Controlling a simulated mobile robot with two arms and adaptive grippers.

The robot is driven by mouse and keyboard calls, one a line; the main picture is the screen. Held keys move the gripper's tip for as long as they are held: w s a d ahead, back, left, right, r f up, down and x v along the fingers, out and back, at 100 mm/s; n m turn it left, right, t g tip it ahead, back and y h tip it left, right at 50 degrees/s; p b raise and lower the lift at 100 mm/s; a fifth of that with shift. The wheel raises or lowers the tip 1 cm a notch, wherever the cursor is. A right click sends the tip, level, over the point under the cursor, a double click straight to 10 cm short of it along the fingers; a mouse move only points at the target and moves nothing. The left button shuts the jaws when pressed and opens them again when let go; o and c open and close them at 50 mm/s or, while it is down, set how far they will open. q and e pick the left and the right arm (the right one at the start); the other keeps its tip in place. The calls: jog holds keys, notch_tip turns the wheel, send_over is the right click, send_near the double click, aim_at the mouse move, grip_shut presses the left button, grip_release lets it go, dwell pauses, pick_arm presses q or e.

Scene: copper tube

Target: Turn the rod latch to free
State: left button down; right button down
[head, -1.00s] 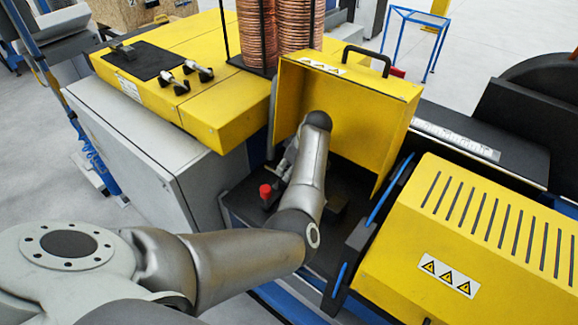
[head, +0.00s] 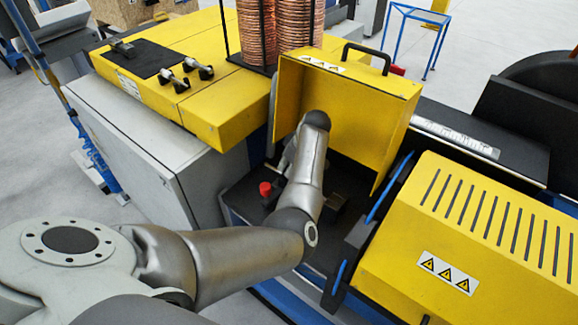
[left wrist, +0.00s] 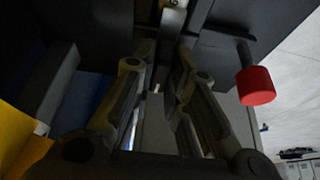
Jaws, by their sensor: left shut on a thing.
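My left gripper (left wrist: 158,78) reaches down into the dark bay under the raised yellow cover. In the head view it is mostly hidden behind my own arm, with only a grey part (head: 287,158) showing. In the left wrist view its two fingers stand on either side of a narrow grey bar (left wrist: 172,24), which seems to be the rod latch. The fingers are shut on it, though the contact is dark and hard to see. A red knob (left wrist: 256,86) on a dark stem stands to the right of the fingers; it also shows in the head view (head: 265,189).
The open yellow cover (head: 352,115) stands behind my arm. A yellow slotted housing (head: 470,240) is at the right. A grey cabinet (head: 150,165) and yellow deck (head: 215,105) stand at the left. Copper coils (head: 298,25) rise behind. The bay is narrow.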

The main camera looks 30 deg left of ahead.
pick_arm(q)
jog(key=shift+s+m+t+p, duration=0.1)
jog(key=shift+m+t+p, duration=0.4)
jog(key=shift+m, duration=0.7)
jog(key=m+t, duration=0.1)
jog(key=m, duration=0.1)
jog(key=m+t+h, duration=0.1)
jog(key=m, duration=0.2)
jog(key=shift+a, duration=0.1)
jog(key=m+h, duration=0.1)
jog(key=m, duration=0.2)
jog(key=m+t+h, duration=0.1)
jog(key=m, duration=0.2)
jog(key=shift+s+a, duration=0.15)
jog(key=m+h, duration=0.1)
jog(key=m, duration=0.3)
jog(key=shift+h, duration=0.4)
jog(key=shift+m, duration=0.3)
jog(key=c, duration=1.4)
grip_release()
jog(key=shift+c, duration=0.2)
jog(key=shift+r, duration=0.1)
